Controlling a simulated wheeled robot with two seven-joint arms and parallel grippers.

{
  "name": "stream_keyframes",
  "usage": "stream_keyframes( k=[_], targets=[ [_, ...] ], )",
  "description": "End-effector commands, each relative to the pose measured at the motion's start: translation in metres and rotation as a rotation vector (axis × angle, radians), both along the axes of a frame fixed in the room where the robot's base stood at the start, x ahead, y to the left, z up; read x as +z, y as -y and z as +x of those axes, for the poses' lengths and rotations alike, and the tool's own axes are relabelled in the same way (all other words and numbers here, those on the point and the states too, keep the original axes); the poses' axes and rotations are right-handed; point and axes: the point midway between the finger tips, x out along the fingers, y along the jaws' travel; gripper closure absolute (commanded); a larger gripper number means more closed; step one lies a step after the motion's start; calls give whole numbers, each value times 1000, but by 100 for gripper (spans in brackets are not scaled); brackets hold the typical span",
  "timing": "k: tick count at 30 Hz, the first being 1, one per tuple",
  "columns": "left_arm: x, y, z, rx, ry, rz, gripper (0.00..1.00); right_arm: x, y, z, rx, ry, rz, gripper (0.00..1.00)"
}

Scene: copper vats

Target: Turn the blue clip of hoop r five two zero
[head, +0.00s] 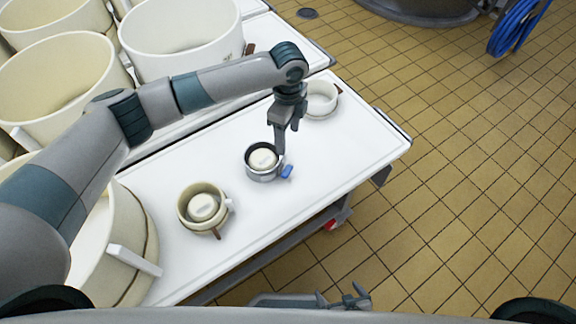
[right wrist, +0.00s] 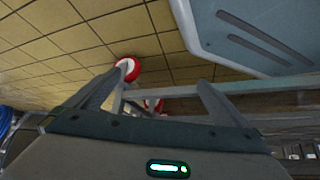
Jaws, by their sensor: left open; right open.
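A small metal-grey hoop (head: 253,174) stands on the white table, with a pale disc (head: 262,159) inside it. Its blue clip (head: 287,171) sticks out on its right side. My left gripper (head: 279,148) points down at the hoop's right rim, close above the clip; I cannot tell whether it touches. Its jaws are open, seen nearly edge-on. My right gripper (head: 340,300) is low at the bottom of the head view, open and empty, away from the table top. Its two fingers also show in the right wrist view (right wrist: 150,100). No hoop label is readable.
A cream hoop (head: 185,213) stands nearer on the white table (head: 350,150), and a white one (head: 322,100) farther back. Large cream tubs (head: 60,85) crowd the left. The table's right part is clear. A red-rimmed wheel (right wrist: 127,69) shows below the table.

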Motion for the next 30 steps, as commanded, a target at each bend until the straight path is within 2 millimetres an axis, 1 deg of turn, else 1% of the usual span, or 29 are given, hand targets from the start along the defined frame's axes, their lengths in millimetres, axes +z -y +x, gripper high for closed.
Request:
stream_keyframes(
  k=[6,8,11,18,24,30],
  targets=[
    [-19,0,-1,0,-3,1,41,6,0,19,0,17,-1,0],
    [-27,0,-1,1,-2,1,41,6,0,20,0,14,-3,0],
    [-43,0,-1,1,-3,0,41,3,3,13,-1,-4,-8,0],
    [-86,0,-1,1,-2,2,41,-7,11,-12,-2,-54,-21,0],
    [-123,0,-1,1,-2,2,41,-11,18,-21,-1,-76,-33,0],
    [-153,0,-1,1,-2,2,41,-15,21,-26,-1,-92,-38,0]
  ],
)
